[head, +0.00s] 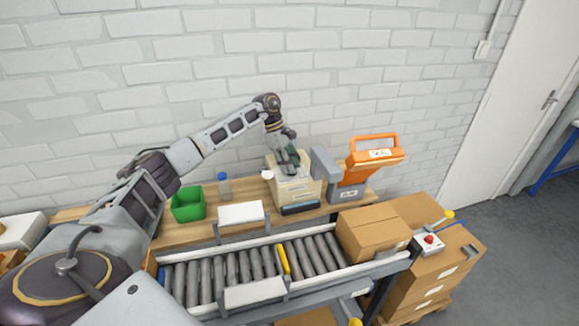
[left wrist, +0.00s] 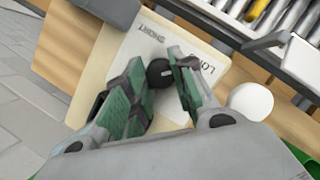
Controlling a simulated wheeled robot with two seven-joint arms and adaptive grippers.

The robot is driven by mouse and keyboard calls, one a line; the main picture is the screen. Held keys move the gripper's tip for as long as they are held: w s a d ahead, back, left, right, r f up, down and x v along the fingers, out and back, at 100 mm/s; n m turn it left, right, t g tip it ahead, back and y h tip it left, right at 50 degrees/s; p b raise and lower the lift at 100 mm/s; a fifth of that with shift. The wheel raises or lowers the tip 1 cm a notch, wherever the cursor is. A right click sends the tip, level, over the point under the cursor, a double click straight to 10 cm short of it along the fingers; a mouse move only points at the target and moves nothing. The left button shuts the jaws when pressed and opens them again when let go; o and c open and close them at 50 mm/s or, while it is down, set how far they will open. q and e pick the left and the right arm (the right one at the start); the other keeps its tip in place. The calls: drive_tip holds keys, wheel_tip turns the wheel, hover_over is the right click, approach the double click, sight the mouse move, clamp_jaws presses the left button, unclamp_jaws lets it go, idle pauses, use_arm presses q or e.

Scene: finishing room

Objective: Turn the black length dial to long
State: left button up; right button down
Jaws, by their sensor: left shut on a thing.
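The black length dial (left wrist: 158,73) sits on the cream top face of a machine (head: 298,192), with a SHORT label (left wrist: 152,32) and a LONG label (left wrist: 207,62) printed beside it. My left gripper (left wrist: 158,64) reaches down over the machine, its green-padded fingers shut on the dial from both sides. In the head view the left gripper (head: 289,163) hides the dial. In the left wrist view the dial's marker is too small to tell which label it points to. My right gripper is in neither view.
A grey block (head: 325,164) rises at the machine's right, with an orange tape dispenser-like device (head: 374,160) beyond. A white round lid (head: 267,174), bottle (head: 224,186) and green bin (head: 188,205) stand left. A roller conveyor (head: 232,270) with a carton (head: 372,233) runs in front.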

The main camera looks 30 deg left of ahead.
use_arm(q)
drive_tip(key=shift+r, duration=0.1)
idle(0.5)
drive_tip(key=o, duration=1)
drive_tip(key=shift+o, duration=0.2)
drive_tip(key=v, duration=1.2)
drive_tip(key=shift+d, duration=0.1)
